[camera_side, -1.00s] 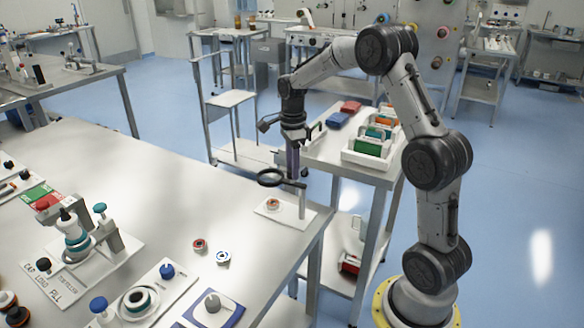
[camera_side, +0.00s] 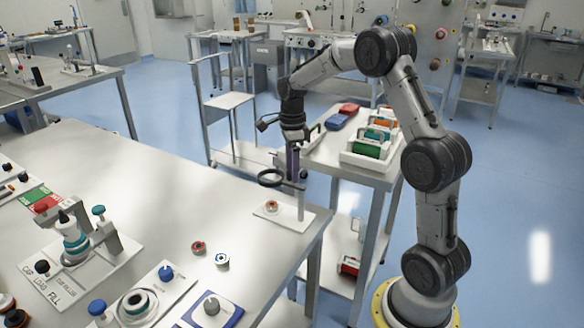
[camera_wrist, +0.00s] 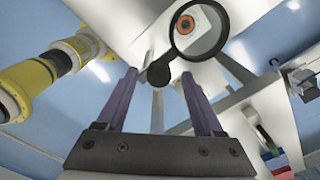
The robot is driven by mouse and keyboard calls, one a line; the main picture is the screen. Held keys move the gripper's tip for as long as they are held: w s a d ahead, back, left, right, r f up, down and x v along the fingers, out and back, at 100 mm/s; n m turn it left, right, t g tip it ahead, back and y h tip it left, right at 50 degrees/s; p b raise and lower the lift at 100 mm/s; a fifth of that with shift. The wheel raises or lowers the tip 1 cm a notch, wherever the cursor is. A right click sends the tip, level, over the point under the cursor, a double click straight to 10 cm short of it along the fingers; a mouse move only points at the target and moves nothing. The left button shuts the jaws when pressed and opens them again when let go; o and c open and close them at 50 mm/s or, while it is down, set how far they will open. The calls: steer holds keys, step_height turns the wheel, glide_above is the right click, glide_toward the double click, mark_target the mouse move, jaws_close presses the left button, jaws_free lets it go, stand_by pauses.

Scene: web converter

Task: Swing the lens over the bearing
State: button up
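The magnifying lens (camera_side: 271,178) is a black ring on a short arm that runs to the upright post (camera_side: 301,206) of a small white stand (camera_side: 287,219). The orange-centred bearing (camera_side: 271,205) sits on that stand, below the ring. In the wrist view, the lens (camera_wrist: 226,36) frames the bearing (camera_wrist: 197,28) inside its ring. My gripper (camera_side: 293,176) points down beside the lens arm, near the post. Its purple fingers are apart in the wrist view (camera_wrist: 159,76), with a black round knob (camera_wrist: 159,73) of the lens showing between the tips; contact cannot be told.
The stand is at the table's right corner. Two small ring parts (camera_side: 222,260) lie on the bare tabletop (camera_side: 160,190). Fixtures with knobs (camera_side: 75,240) stand at the left. A cart with a tray of coloured items (camera_side: 366,160) stands behind my gripper.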

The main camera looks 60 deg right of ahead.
step_height(320, 180, up, 14)
stand_by(0.8)
steer(key=shift+f, duration=0.15)
